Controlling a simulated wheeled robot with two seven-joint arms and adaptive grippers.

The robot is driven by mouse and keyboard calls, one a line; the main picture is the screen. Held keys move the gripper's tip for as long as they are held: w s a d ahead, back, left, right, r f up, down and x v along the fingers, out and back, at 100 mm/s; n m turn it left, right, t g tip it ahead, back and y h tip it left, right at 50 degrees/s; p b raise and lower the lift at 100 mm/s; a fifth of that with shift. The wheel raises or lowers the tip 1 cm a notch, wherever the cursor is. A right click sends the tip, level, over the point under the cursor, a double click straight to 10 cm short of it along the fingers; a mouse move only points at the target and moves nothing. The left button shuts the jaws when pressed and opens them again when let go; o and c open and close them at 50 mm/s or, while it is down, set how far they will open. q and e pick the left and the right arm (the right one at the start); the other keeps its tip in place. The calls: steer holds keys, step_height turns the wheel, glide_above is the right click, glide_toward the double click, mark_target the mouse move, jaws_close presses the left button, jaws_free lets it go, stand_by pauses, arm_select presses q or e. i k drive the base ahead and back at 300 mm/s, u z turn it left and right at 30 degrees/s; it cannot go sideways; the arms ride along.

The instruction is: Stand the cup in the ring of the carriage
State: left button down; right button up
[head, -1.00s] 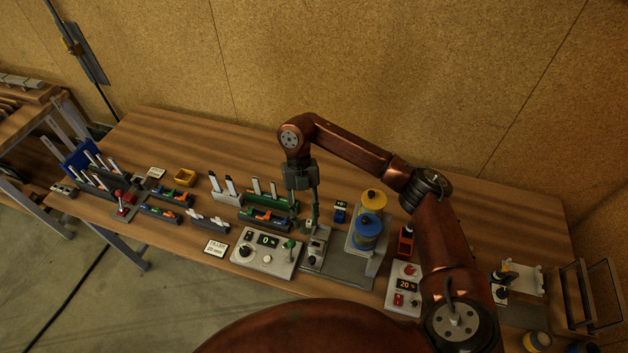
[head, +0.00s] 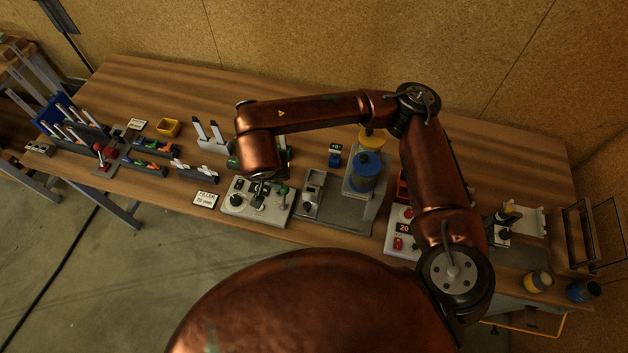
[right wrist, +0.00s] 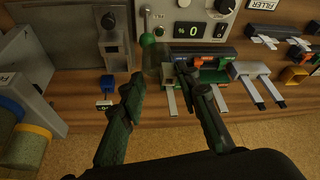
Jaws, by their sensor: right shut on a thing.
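My right gripper (right wrist: 160,80) has its two dark green fingers around a faint, see-through thing, probably the clear cup (right wrist: 157,62); its outline is hard to make out. In the head view my right arm reaches in from the right, and its wrist hides most of the gripper and what it holds above the control panel. The grey stand (head: 348,208) with a narrow block (head: 312,188) is just right of the gripper. I cannot tell which part is the carriage's ring. My left gripper is not in view.
The control panel (head: 236,200) has a black knob and a green-topped lever (right wrist: 147,40). Racks of pale sticks (head: 211,136) and coloured blocks (head: 152,146) line the left. The table's back strip (head: 250,90) is bare.

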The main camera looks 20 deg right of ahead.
mark_target(316, 181)
steer(key=u, duration=1.9)
steer(key=k, duration=0.65)
steer(key=z, duration=1.05)
steer(key=i, duration=0.5)
